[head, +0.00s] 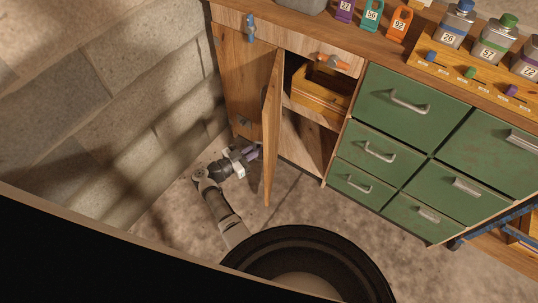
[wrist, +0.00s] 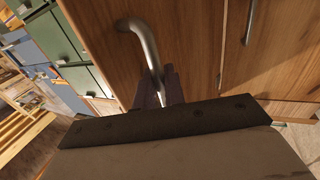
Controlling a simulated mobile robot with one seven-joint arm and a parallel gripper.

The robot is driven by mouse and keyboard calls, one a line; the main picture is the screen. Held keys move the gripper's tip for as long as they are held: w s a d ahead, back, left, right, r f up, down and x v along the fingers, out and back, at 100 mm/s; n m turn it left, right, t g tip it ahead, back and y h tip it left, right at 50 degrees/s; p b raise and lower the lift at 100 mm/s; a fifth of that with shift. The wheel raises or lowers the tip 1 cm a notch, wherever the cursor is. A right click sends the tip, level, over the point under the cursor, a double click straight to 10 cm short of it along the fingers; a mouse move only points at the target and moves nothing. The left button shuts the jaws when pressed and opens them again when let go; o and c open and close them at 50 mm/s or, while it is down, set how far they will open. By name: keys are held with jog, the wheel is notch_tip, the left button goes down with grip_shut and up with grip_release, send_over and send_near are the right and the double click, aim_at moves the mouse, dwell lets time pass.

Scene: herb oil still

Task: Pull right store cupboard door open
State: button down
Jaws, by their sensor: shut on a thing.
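The right store cupboard door (head: 271,130) stands swung out from the wooden cupboard, seen nearly edge-on in the head view. The opening to its right shows the inside. In the wrist view the wooden door face (wrist: 105,35) fills the upper middle, with its curved silver bar handle (wrist: 145,42). My gripper (head: 250,154) is low at the left side of the swung-out door. In the wrist view my gripper (wrist: 159,88) is shut on the handle's near end. The handle is hidden in the head view.
A yellow-brown wooden box (head: 320,92) sits on the shelf inside. The left cupboard door (head: 235,75) is shut. Green drawers (head: 410,105) stand to the right. A block wall (head: 110,100) rises at the left. Bottles line the top. Floor in front is partly free.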

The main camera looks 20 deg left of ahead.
jog(key=shift+w+a+b, duration=0.2)
jog(key=shift+a+b, duration=0.25)
jog(key=shift+a, duration=0.85)
jog(key=c, duration=1.8)
grip_release()
jog(key=shift+c, duration=0.2)
jog(key=b+v, duration=0.2)
jog(key=v, duration=1.1)
jog(key=shift+s+a, duration=0.2)
jog(key=shift+s, duration=0.05)
